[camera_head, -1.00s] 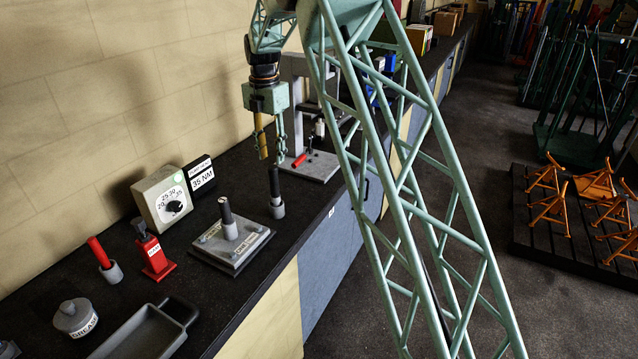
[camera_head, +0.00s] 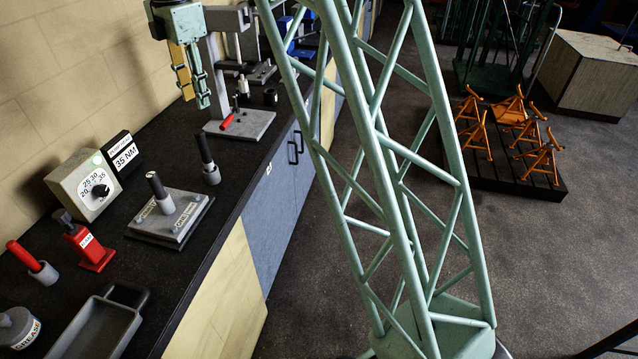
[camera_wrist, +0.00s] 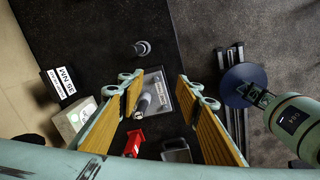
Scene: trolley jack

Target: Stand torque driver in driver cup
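A dark-handled rod stands upright in a small grey cup (camera_head: 211,176) on the bench. It also shows from above in the wrist view (camera_wrist: 142,48). I cannot tell for certain which is the torque driver. My gripper (camera_head: 195,102) hangs above the bench, fingers apart and empty. In the wrist view its fingers (camera_wrist: 160,84) frame the plate and its tool, well below.
A dial box (camera_head: 78,190) and a 35 NM display (camera_head: 123,157) stand by the wall. A press stand (camera_head: 240,122) rises behind.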

